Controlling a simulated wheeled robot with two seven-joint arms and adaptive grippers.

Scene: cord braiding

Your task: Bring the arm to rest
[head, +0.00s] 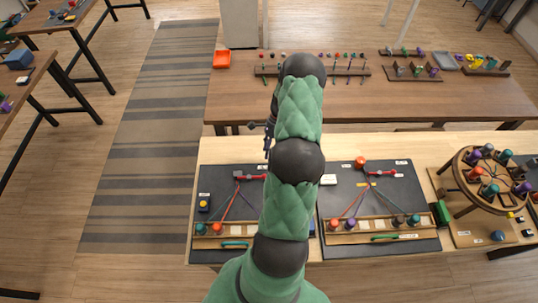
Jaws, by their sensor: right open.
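My right arm reaches up the middle of the head view in green padding with dark joints. My right gripper (267,151) is small and partly behind the arm, over the back edge of the light wooden table. It is open, and I see nothing held in it. Below it lies the left dark mat (215,180) with coloured cords running to a wooden rack (240,241). The arm hides the right part of this mat. My left gripper is not in view.
A second dark mat (415,198) with cords and a rack lies to the right. A round wooden stand (470,187) with coloured bobbins is at the far right. Behind is a brown table (235,104) with an orange tray (222,59) and racks. A striped rug (155,130) lies left.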

